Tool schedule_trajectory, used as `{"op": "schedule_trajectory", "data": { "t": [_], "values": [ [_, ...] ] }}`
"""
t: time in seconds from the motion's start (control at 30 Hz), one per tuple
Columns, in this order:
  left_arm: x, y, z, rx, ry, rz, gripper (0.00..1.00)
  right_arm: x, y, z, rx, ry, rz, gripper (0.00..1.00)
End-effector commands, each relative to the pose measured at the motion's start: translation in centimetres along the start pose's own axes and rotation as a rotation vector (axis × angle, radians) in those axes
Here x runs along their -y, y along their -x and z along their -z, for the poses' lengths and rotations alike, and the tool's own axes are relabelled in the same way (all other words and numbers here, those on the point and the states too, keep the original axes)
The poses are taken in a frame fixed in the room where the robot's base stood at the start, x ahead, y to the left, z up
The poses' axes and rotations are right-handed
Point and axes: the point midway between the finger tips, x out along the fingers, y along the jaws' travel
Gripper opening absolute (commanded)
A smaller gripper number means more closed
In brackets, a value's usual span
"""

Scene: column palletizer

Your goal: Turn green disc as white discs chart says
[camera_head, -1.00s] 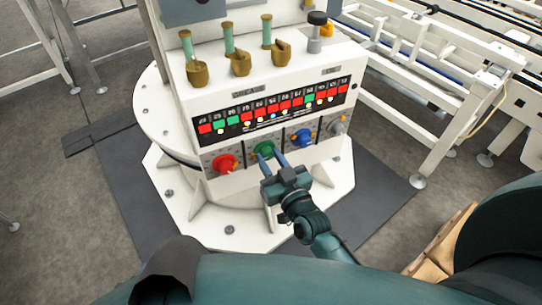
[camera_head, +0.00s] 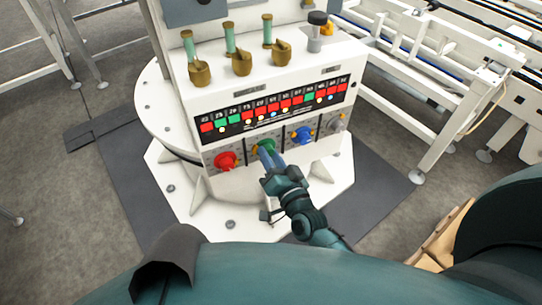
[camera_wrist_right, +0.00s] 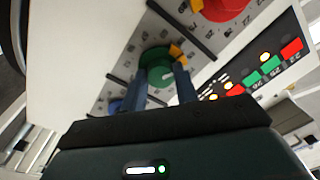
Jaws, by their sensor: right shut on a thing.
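The green disc (camera_head: 267,145) is a round knob on the lower front of the white cabinet, between the red disc (camera_head: 226,161) and the blue disc (camera_head: 302,135). My right gripper (camera_head: 268,155) is shut on the green disc, one finger on each side. In the right wrist view the green disc (camera_wrist_right: 156,62) sits between the blue fingers, with a pale mark on its face and an orange tab beside it. A black chart panel (camera_head: 270,112) above has red and green cells and small lit dots; its labels are too small to read. My left gripper is out of view.
A grey disc (camera_head: 337,122) sits at the right end of the row. Bronze fittings with green handles (camera_head: 230,38) stand on the cabinet top. A white conveyor frame (camera_head: 450,110) is at the right. Dark floor mats lie around the round base.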

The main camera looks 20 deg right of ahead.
Motion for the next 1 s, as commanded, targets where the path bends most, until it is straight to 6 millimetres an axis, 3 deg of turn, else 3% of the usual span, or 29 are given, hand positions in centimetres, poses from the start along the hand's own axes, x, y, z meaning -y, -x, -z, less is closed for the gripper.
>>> {"op": "schedule_trajectory", "data": {
  "t": [0.5, 0.53, 0.77, 1.0],
  "values": [
    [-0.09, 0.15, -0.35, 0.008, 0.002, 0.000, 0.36, 0.00, -0.02, 0.05, -0.002, -0.017, 0.000, 0.07],
    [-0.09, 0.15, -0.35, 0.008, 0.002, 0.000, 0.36, 0.00, -0.03, 0.06, -0.002, -0.017, 0.000, 0.32],
    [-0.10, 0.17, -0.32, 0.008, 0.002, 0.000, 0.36, 0.01, -0.02, 0.04, -0.002, -0.017, 0.000, 0.51],
    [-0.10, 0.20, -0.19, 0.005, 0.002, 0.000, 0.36, 0.01, -0.01, 0.02, -0.001, -0.017, 0.000, 0.51]
  ]
}}
